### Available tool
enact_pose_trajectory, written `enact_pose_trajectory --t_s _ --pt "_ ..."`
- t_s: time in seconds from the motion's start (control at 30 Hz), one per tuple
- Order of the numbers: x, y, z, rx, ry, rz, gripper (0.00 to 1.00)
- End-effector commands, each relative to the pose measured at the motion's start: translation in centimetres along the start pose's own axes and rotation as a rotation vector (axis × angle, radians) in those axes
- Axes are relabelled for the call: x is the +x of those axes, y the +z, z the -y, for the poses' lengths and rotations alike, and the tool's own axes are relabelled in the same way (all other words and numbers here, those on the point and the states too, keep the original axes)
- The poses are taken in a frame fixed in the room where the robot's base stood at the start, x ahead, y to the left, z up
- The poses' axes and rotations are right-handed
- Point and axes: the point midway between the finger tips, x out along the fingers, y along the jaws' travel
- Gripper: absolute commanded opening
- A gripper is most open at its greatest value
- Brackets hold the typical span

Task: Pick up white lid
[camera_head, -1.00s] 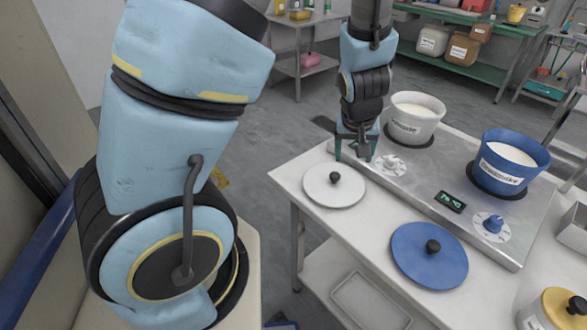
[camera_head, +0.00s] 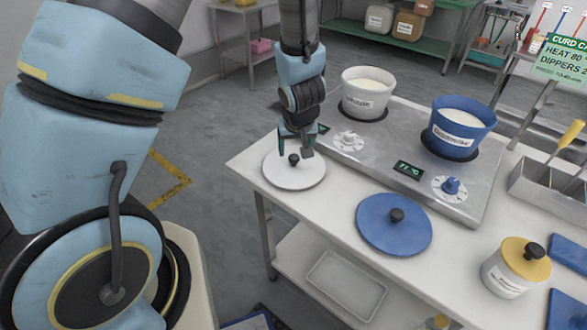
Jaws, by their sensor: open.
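The white lid (camera_head: 295,176) lies flat near the left corner of the white table. It is a round disc with a small black knob (camera_head: 294,159) at its middle. My gripper (camera_head: 296,152) points down over the lid, with its fingers apart on either side of the knob in the picture. It is open and holds nothing. I cannot tell how high the fingertips are above the lid or whether they touch it.
A steel hot plate (camera_head: 400,150) holds a white pot (camera_head: 367,93) and a blue pot (camera_head: 458,128). A blue lid (camera_head: 394,225) lies in front of it. A yellow-lidded jar (camera_head: 514,268) stands at the right. The table's left edge (camera_head: 240,178) is close to the white lid.

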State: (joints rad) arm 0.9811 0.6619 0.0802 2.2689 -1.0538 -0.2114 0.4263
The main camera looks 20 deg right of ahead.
Motion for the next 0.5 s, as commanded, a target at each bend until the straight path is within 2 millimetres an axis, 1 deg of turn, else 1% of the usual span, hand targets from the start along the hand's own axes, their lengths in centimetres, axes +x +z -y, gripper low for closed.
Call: enact_pose_trajectory --t_s 0.03,0.23,0.33,0.5 --pt "0.9 0.1 0.3 -0.003 -0.002 0.002 0.74" --pt "3.0 0.1 0.4 -0.001 -0.001 0.002 0.74" --pt "3.4 0.1 0.3 -0.001 0.000 0.000 0.74" --pt "3.4 0.0 0.3 0.000 0.000 0.000 0.74"
